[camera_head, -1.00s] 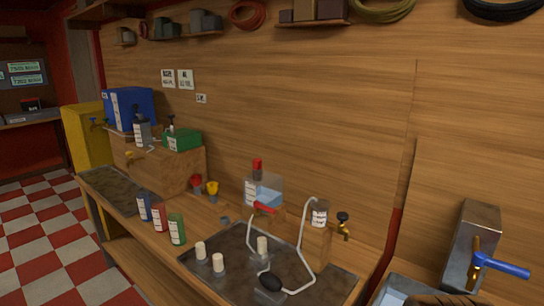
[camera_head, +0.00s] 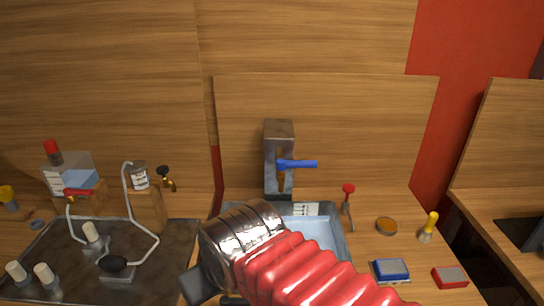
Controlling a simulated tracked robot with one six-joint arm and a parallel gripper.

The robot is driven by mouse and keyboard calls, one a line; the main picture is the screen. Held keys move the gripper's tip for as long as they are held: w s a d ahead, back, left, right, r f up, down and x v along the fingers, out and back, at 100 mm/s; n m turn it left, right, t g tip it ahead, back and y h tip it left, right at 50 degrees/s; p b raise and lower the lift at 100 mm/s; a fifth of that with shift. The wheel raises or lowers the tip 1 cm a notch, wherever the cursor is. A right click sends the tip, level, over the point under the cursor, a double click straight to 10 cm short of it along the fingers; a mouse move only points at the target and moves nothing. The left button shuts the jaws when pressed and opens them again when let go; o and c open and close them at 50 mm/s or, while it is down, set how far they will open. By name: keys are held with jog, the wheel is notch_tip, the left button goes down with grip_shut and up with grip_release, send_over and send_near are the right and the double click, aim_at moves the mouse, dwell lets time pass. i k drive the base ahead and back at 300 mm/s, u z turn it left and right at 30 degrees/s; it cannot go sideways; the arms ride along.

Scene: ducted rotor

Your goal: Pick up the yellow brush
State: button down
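The yellow brush (camera_head: 430,226) stands upright at the right of the counter, its yellow handle up and its pale, wider end down. My arm, with a red ribbed sleeve and a shiny metal collar, reaches in from the bottom of the view. A dark part of my gripper (camera_head: 197,286) shows at the collar's left end, in front of the sink and well to the left of the brush. The rest of the gripper is hidden, so its opening and anything in it cannot be seen.
A sink (camera_head: 322,234) with a blue-handled tap (camera_head: 297,164) lies behind my arm. A dark tray (camera_head: 170,250) with tubing is at left.

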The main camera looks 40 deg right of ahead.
aim_at(424, 236)
jog(key=z, duration=0.05)
jog(key=k, duration=0.55)
jog(key=z, duration=3.5)
